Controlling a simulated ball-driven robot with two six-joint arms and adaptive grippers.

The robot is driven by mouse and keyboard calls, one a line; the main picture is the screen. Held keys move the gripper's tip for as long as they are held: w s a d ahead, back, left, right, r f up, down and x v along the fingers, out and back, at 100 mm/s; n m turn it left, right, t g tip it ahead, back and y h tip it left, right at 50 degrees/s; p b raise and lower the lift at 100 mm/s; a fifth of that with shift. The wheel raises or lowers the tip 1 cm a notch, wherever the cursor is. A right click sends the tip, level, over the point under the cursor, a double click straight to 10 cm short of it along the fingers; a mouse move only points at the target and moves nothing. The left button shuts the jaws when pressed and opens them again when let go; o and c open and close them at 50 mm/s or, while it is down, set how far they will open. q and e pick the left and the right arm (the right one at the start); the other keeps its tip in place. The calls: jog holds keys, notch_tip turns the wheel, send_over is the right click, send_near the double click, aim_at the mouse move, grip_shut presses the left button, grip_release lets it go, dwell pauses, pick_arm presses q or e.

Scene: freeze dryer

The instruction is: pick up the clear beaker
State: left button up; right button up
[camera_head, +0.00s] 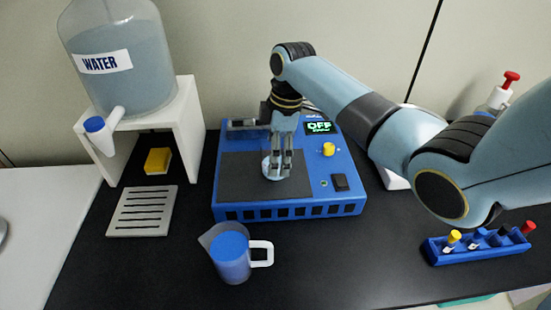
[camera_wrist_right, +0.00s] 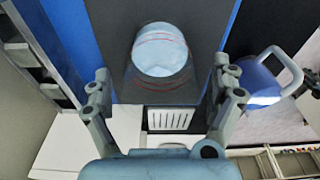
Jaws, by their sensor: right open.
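The clear beaker (camera_head: 267,172) stands on the dark plate on top of the blue device (camera_head: 235,211). In the head view it is small and partly hidden behind the fingers of my right gripper (camera_head: 280,168). In the right wrist view the beaker (camera_wrist_right: 160,52) looks pale blue with thin red lines. There the right gripper (camera_wrist_right: 161,88) is open, with one finger to each side of the beaker's line and gaps on both sides. I cannot tell how far the fingertips reach along the beaker. My left gripper is not in view.
A jug with blue contents (camera_head: 231,256) stands in front of the device. A water tank (camera_head: 125,65) sits on a white stand (camera_head: 191,120) at left, with a yellow sponge (camera_head: 158,161) and slotted tray (camera_head: 142,211). A blue rack (camera_head: 480,245) stands right.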

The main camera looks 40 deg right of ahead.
jog(key=c, duration=1.3)
jog(key=shift+c, duration=0.2)
jog(key=shift+r, duration=0.15)
